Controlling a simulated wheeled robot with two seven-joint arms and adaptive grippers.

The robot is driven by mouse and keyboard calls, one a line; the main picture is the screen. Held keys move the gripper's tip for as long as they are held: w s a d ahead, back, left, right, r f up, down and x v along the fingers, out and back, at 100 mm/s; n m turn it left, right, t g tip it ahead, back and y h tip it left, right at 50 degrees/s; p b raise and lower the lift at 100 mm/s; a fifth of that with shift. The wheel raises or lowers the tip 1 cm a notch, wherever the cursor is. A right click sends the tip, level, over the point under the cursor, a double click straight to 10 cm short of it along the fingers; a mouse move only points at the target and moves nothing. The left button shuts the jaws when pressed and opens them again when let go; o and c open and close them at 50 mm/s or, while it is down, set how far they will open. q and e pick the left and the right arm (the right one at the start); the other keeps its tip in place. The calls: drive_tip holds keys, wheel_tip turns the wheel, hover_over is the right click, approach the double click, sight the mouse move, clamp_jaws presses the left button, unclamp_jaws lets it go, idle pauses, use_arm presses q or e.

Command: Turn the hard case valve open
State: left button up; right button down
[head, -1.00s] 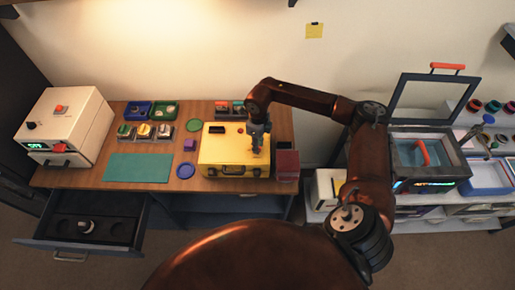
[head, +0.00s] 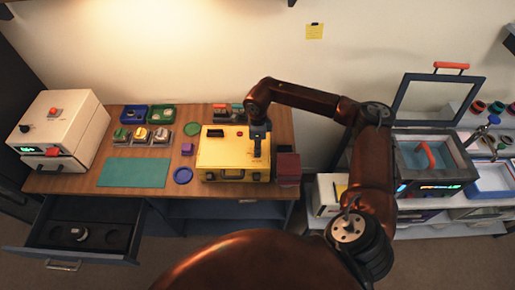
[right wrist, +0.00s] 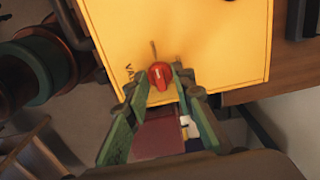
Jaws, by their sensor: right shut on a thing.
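The yellow hard case (head: 225,152) lies closed on the wooden bench, its handle toward me. Its valve is a red round knob (right wrist: 160,76) on the top face in the right wrist view, with a partly hidden printed label starting "VA" beside it and a thin dark mark above it. My right gripper (head: 257,150) points down over the right part of the case and hides the valve in the head view. In the right wrist view its green-padded fingers (right wrist: 163,78) are shut on the knob, one on each side. My left gripper does not show.
A dark red block (head: 287,165) stands right beside the case. A blue disc (head: 183,175) and a purple cube (head: 187,149) lie to its left, beside a teal mat (head: 134,173). An open drawer (head: 82,232) juts out at the front left.

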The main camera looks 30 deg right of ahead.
drive_tip(key=c, duration=1.6)
unclamp_jaws()
drive_tip(key=shift+r, duration=0.1)
wheel_tip(320, 180, up, 12)
drive_tip(key=shift+f, duration=0.1)
